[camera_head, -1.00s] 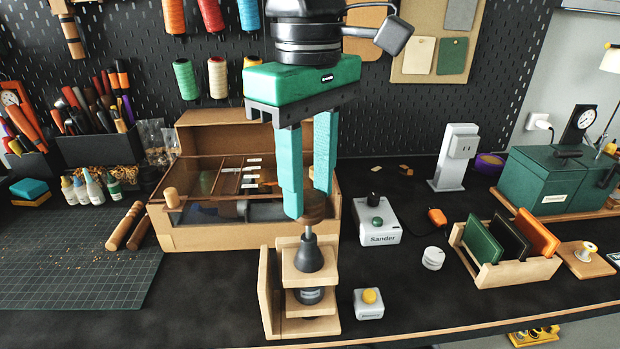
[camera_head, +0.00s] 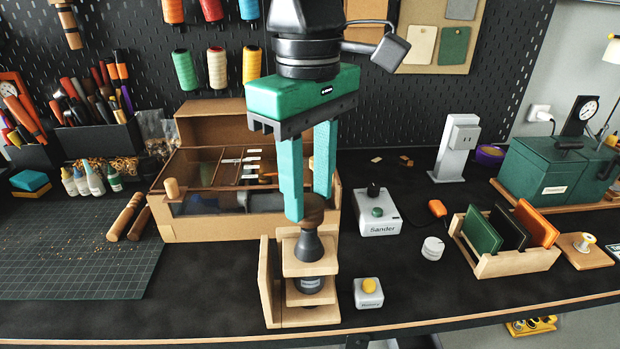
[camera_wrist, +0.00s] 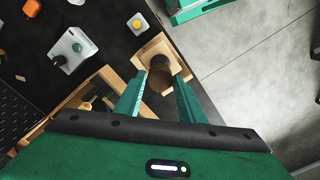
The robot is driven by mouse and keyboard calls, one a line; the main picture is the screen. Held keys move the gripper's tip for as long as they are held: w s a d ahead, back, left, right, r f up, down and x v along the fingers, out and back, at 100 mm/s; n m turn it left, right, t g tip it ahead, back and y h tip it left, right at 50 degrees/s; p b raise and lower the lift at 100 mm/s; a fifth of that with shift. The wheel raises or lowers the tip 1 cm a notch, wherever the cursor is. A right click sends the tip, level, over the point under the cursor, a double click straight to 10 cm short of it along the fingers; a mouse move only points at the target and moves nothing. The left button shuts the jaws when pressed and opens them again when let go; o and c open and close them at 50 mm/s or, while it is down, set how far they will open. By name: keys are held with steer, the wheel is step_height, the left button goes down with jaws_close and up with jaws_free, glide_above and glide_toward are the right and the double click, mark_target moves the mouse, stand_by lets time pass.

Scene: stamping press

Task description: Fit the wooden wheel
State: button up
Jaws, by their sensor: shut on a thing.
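My gripper (camera_head: 309,204) is shut on a brown wooden wheel (camera_head: 313,212), held between its two teal fingers. In the wrist view the wheel (camera_wrist: 160,80) shows between the fingertips. The wheel sits at the top of a dark cone-shaped fitting (camera_head: 308,247) in a small wooden stand (camera_head: 268,285). It looks to touch the fitting or sit very close above it; the contact is partly hidden by the fingers. The spindle is covered.
A small box with a yellow button (camera_head: 369,288) stands right of the stand, and the grey Sander box (camera_head: 378,218) lies behind it. An open cardboard-coloured case (camera_head: 215,229) stands behind left. A wooden rack (camera_head: 510,263) holds colored panels at right.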

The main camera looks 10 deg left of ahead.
steer(key=shift+f, duration=0.7)
steer(key=o, duration=1.1)
step_height(320, 180, up, 6)
steer(key=shift+f, duration=0.1)
steer(key=shift+w+a+r, duration=0.1)
steer(key=shift+w+r, duration=0.05)
steer(key=shift+r, duration=2.35)
